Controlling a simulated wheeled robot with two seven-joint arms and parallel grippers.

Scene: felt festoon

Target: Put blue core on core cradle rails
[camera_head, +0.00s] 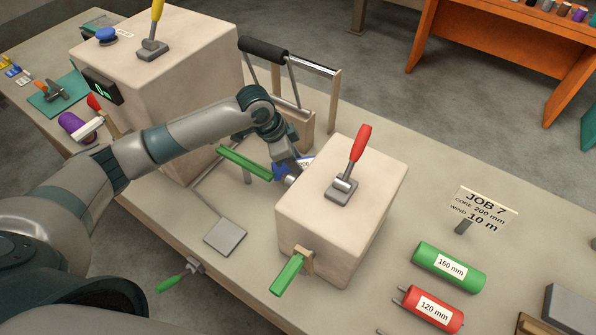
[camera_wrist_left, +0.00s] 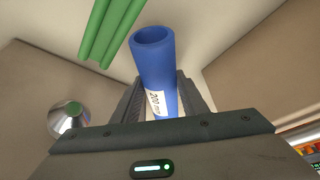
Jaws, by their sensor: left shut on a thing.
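The blue core (camera_wrist_left: 157,65), a hollow tube labelled 200 mm, is held between the fingers of my left gripper (camera_wrist_left: 166,100) in the left wrist view. In the head view my left gripper (camera_head: 289,170) is between the two pale boxes, and only parts of the blue core (camera_head: 278,173) show around it. The green rails (camera_head: 245,162) lie just left of the core in the head view. Two parallel green bars (camera_wrist_left: 108,32) show at the upper left of the wrist view, apart from the core. My right gripper is not in view.
A pale box with a red lever (camera_head: 354,160) stands close right of the gripper. A larger box with a yellow lever (camera_head: 153,42) stands behind the arm. A black-roller frame (camera_head: 264,50) is beyond. Green (camera_head: 448,267) and red (camera_head: 432,308) cores lie at right.

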